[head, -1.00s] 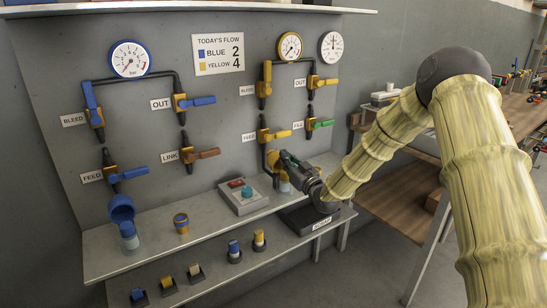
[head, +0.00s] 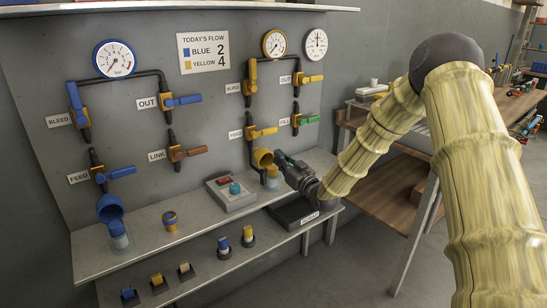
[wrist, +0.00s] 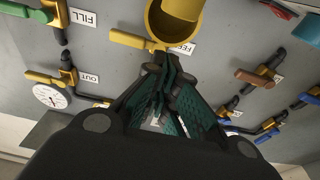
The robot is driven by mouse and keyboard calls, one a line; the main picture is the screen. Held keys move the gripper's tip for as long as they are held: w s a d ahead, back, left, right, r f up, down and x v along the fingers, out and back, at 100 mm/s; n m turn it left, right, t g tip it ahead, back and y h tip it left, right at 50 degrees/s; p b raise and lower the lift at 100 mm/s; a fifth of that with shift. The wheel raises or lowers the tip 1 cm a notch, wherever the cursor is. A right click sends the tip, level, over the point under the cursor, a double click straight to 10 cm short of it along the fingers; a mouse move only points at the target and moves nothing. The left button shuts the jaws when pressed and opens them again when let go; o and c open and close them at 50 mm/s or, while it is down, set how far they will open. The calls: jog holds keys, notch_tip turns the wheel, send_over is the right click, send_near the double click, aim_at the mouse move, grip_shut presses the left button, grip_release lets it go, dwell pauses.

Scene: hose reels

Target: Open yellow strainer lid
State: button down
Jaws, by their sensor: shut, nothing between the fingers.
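The yellow strainer (head: 262,155) stands under the yellow feed line, above a clear bowl (head: 271,177). Its yellow mouth faces outward and shows as a hollow, dark opening in the head view. My gripper (head: 279,156) is shut and empty, just right of the strainer's mouth. In the wrist view the fingertips (wrist: 160,68) are together below the yellow rim; I cannot tell whether they touch it.
A yellow feed valve handle (head: 263,132) sits just above the strainer. A control box (head: 232,193) stands to the left, and a black scrap tray (head: 296,214) lies below my gripper. The blue strainer (head: 110,208) is at far left. A wooden bench (head: 390,185) stands right.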

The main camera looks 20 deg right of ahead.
jog(key=r+v, duration=0.1)
jog(key=v, duration=0.7)
jog(key=shift+s+f, duration=0.25)
jog(key=shift+s, duration=0.2)
jog(key=s+a+f+m+g+h, duration=0.1)
jog(key=s+a+f+g, duration=0.2)
jog(key=s+f, duration=0.5)
jog(key=s+a+f+m+g+h, duration=0.1)
jog(key=s+a+f+g, duration=0.25)
jog(key=f, duration=0.95)
jog(key=s+a+f+m+g+h, duration=0.1)
jog(key=s+a+f+g, duration=0.2)
jog(key=s+f, duration=0.55)
jog(key=s+a+f+g+h, duration=0.1)
jog(key=s+f+g, duration=0.3)
jog(key=s, duration=0.7)
jog(key=s+a+f+g+h, duration=0.15)
jog(key=s+f, duration=0.35)
jog(key=s, duration=0.6)
jog(key=s+a+f+g, duration=0.1)
jog(key=s+f+g, duration=0.35)
jog(key=s, duration=0.65)
notch_tip(320, 180, up, 12)
jog(key=p, duration=1.2)
jog(key=shift+w+m, duration=0.4)
jog(key=shift+a+f+t, duration=0.1)
jog(key=shift+a+t, duration=0.05)
jog(key=shift+t, duration=0.1)
jog(key=shift+w+f, duration=0.1)
jog(key=shift+w, duration=0.2)
